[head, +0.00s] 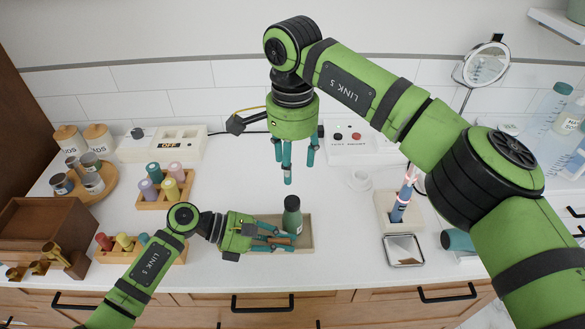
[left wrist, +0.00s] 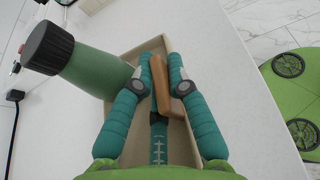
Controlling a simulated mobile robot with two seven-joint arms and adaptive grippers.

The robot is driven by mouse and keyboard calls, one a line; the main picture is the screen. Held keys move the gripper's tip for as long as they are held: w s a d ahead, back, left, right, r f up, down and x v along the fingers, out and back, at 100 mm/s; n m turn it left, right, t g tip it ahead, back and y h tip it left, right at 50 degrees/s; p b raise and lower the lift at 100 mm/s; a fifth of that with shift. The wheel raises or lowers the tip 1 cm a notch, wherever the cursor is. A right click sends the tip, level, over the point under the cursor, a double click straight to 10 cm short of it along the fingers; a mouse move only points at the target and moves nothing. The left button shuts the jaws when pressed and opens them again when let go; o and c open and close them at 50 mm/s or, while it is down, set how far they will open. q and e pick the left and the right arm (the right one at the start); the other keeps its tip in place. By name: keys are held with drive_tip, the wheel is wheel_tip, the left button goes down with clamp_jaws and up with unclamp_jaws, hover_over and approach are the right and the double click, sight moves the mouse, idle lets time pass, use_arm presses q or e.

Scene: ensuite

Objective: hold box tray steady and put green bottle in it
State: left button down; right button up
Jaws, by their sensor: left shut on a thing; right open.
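The beige box tray (head: 305,244) lies on the white counter near its front edge. It also shows in the left wrist view (left wrist: 152,46). The green bottle (head: 292,217), with a black cap, stands upright within the tray's outline, behind my left fingers. In the left wrist view the bottle (left wrist: 92,68) overlaps the tray's left side. My left gripper (head: 290,240) is low at the tray, shut on a brown handle-like piece (left wrist: 172,88) there. My right gripper (head: 291,168) is open and empty above the bottle, pointing down and apart from it. Its fingers partly overlap one another.
Racks of coloured small bottles (head: 165,192) stand left of the tray. A beige holder with a toothbrush-like item (head: 400,205) and a small mirror-topped dish (head: 403,250) are at right. A white socket box (head: 350,145) stands behind. The counter between is clear.

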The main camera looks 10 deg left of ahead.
use_arm(q)
drive_tip(key=c, duration=1.1)
unclamp_jaws()
drive_tip(key=shift+c, duration=0.2)
drive_tip(key=shift+a, duration=0.1)
drive_tip(key=v, duration=0.7)
drive_tip(key=shift+s+a, duration=0.1)
drive_tip(key=shift+s, duration=0.05)
